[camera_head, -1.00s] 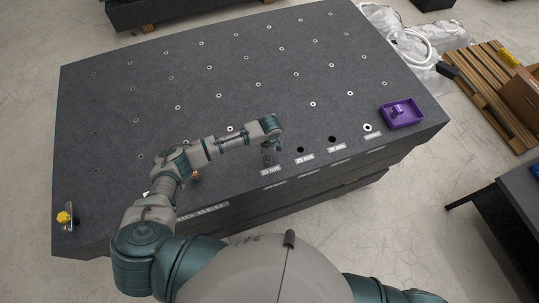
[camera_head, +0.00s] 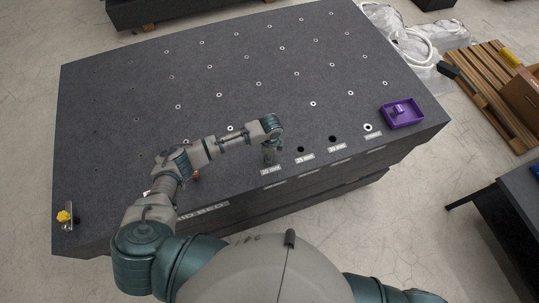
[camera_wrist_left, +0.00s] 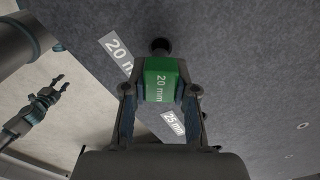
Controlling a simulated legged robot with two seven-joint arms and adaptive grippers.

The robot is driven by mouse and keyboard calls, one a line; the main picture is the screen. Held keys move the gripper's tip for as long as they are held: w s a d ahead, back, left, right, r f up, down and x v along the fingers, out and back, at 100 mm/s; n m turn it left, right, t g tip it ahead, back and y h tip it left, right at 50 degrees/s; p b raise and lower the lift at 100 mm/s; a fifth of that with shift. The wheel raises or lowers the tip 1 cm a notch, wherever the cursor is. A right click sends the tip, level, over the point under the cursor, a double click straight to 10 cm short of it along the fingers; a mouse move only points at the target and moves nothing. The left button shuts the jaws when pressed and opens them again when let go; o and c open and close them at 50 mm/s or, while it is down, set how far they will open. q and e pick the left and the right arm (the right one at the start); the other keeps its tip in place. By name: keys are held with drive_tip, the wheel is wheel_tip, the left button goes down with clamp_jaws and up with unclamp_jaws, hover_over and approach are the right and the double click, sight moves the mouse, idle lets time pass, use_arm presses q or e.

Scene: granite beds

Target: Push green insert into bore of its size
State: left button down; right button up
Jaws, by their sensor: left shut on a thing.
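The green insert (camera_wrist_left: 160,82), marked 20 mm, is held between the two fingers of my left gripper (camera_wrist_left: 161,92). In the left wrist view a dark round bore (camera_wrist_left: 160,45) lies just beyond the insert, beside the 20 mm label (camera_wrist_left: 118,52). I cannot tell whether the insert touches the bore's rim. In the head view my left gripper (camera_head: 269,158) points down above the front edge of the granite bed, near the 20 mm label (camera_head: 270,170); the insert is hidden there. My right gripper (camera_wrist_left: 60,84) shows small in the left wrist view, open and empty, off the bed.
Bores marked 25 mm (camera_head: 300,149) and 30 mm (camera_head: 332,139) lie to the right, then a white-ringed bore (camera_head: 368,127). A purple tray (camera_head: 403,113) sits at the right corner. A yellow-knobbed clamp (camera_head: 65,217) stands at the left corner.

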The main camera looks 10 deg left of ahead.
use_arm(q)
drive_tip(key=shift+r, duration=0.1)
drive_tip(key=shift+a, duration=0.3)
idle(0.5)
drive_tip(key=shift+f+b, duration=0.6)
drive_tip(key=shift+f, duration=0.85)
idle(0.4)
drive_tip(key=shift+s+r, duration=0.1)
drive_tip(key=shift+r+p, duration=0.55)
drive_tip(key=shift+p, duration=0.1)
drive_tip(key=c, duration=0.8)
unclamp_jaws()
drive_tip(key=shift+c, duration=0.2)
